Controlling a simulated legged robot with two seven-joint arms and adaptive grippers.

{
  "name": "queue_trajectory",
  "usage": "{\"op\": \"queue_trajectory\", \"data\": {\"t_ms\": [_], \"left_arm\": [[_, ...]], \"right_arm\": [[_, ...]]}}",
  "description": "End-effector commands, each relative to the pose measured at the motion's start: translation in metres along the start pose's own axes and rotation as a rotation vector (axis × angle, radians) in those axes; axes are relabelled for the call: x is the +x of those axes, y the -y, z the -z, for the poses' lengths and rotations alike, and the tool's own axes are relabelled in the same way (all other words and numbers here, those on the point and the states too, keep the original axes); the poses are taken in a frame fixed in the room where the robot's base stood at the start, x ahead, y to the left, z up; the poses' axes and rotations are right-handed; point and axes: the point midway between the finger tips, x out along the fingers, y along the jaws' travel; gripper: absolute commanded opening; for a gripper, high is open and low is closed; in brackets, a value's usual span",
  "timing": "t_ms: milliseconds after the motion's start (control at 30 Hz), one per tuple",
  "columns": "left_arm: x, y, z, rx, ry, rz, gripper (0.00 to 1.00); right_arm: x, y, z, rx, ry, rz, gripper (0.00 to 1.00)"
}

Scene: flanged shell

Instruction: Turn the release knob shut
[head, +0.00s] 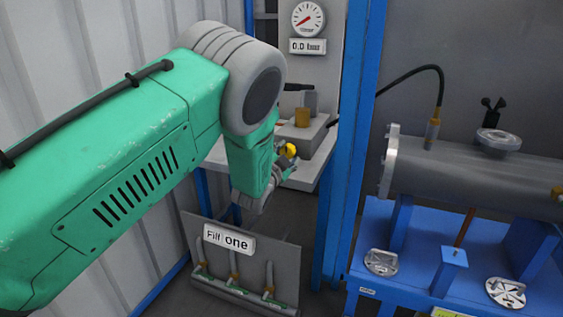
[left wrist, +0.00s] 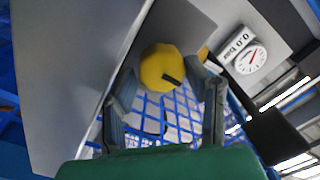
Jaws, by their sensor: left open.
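The release knob is a yellow round knob (head: 290,150) at the end of my left arm in the head view. In the left wrist view the yellow knob (left wrist: 158,66) sits between the two fingers, with a dark mark on its face. My left gripper (head: 282,163) is open around it, one finger on each side; I cannot tell whether either finger touches it. The fingers also show in the left wrist view (left wrist: 163,76). The knob's mounting is mostly hidden. My right gripper is not in view.
A round gauge (head: 308,19) hangs above a "0.0 bar" label (head: 308,46). A grey shelf (head: 308,172) stands behind a blue post (head: 352,130). A grey flanged cylinder (head: 460,175) lies on a blue stand (head: 400,290) at right. A "Fill one" panel (head: 270,262) is below.

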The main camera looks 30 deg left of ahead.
Motion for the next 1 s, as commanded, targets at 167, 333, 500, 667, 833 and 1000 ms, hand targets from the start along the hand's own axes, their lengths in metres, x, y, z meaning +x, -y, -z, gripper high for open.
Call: {"op": "queue_trajectory", "data": {"t_ms": [167, 333, 500, 667, 833, 1000], "left_arm": [[-0.03, -0.003, -0.002, 0.002, 0.008, -0.007, 0.45], [-0.067, -0.003, -0.002, 0.003, 0.008, -0.008, 0.45], [-0.097, -0.003, -0.003, 0.002, 0.008, -0.007, 0.45], [-0.112, -0.002, -0.002, 0.001, 0.005, -0.003, 0.45], [-0.115, -0.001, -0.002, 0.001, 0.004, -0.002, 0.45], [-0.115, -0.001, -0.001, 0.001, 0.003, -0.002, 0.45]], "right_arm": [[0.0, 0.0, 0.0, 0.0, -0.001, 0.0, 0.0], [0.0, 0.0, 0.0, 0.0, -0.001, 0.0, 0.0], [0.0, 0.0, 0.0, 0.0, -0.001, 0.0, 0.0], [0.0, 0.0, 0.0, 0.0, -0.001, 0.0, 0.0], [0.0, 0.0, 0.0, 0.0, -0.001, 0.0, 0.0], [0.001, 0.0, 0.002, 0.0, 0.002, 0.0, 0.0]]}}
